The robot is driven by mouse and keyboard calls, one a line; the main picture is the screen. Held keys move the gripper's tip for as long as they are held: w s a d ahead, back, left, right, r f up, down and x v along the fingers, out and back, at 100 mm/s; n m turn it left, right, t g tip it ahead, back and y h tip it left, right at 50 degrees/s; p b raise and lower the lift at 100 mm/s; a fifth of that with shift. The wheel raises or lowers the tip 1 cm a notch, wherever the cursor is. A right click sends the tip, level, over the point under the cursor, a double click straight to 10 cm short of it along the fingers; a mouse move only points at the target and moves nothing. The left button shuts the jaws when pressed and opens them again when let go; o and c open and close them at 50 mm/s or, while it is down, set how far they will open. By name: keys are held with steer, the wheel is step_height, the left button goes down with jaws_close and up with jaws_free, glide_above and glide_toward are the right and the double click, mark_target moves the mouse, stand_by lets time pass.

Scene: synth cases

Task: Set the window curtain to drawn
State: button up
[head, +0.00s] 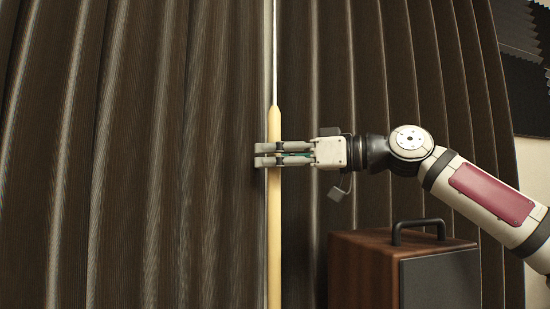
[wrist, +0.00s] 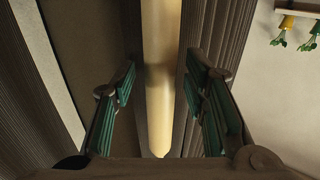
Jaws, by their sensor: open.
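The dark brown window curtain hangs in deep folds in the head view, with a left part (head: 150,150) and a right part (head: 345,70). A pale yellow wand (head: 274,230) hangs upright between them. Above its tapered top runs a thin bright line; I cannot tell if it is a cord or a gap. My gripper (head: 262,154) is at the wand's upper part, reaching in from the right. In the wrist view the wand (wrist: 160,110) stands between the spread green-padded fingers of my gripper (wrist: 162,78), with space on both sides. The gripper is open.
A brown wooden box (head: 361,270) with a dark front and a black handle stands below my arm at the right. Dark pleated material (head: 525,85) is at the upper right edge. The wrist view shows a shelf with yellow and green items (wrist: 290,28) against a pale wall.

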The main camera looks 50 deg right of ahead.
steer(key=v, duration=1.2)
steer(key=shift+a, duration=0.1)
steer(key=a+f+g+h+p, duration=0.1)
steer(key=a+f+g+p, duration=0.2)
steer(key=a, duration=0.8)
steer(key=a+f+g+h+p, duration=0.2)
steer(key=a+f+p, duration=0.1)
steer(key=a, duration=0.7)
steer(key=s+a+f+m+g+h+p, duration=0.1)
steer(key=a+f+g+p, duration=0.1)
steer(key=f, duration=0.4)
steer(key=s+a+f+m+g+h+p, duration=0.1)
steer(key=s+a+f+g+p, duration=0.1)
steer(key=f, duration=0.5)
steer(key=s+a+f+m+g+h+p, duration=0.1)
steer(key=s+a+f+m+g+p, duration=0.1)
steer(key=f, duration=0.5)
steer(key=shift+s+a+g, duration=0.25)
steer(key=shift+a+g, duration=0.15)
steer(key=shift+g, duration=0.5)
